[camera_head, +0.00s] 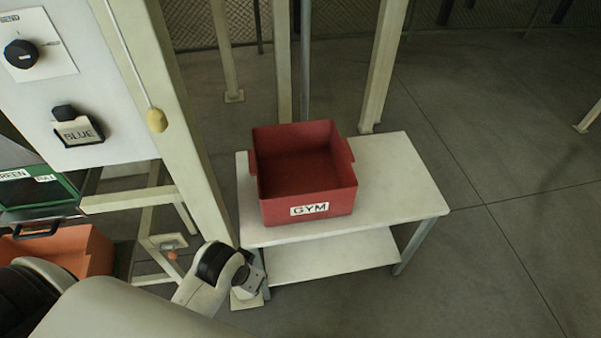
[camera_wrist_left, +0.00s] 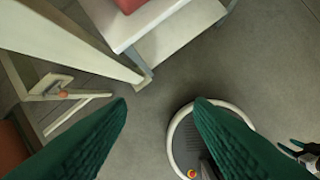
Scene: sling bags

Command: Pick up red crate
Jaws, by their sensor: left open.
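The red crate (camera_head: 308,208) is open-topped and looks empty inside, with a white "GYM" label on its near wall. It stands upright on a white two-shelf table (camera_head: 405,180) in the head view, with a ledge-like handle on its left and right sides. In the left wrist view only a bit of red (camera_wrist_left: 130,4) shows at the top edge. My left gripper (camera_wrist_left: 160,105) is open, its two green fingers apart with floor between them. In the head view my left arm reaches to the table's near left corner; its fingers are hidden there.
A pale post (camera_head: 185,120) rises just left of the table. A white panel with a dial and a "BLUE" switch (camera_head: 78,133) stands at the left. An orange crate (camera_head: 62,250) and a green crate (camera_head: 45,193) sit below it. The floor right of the table is clear.

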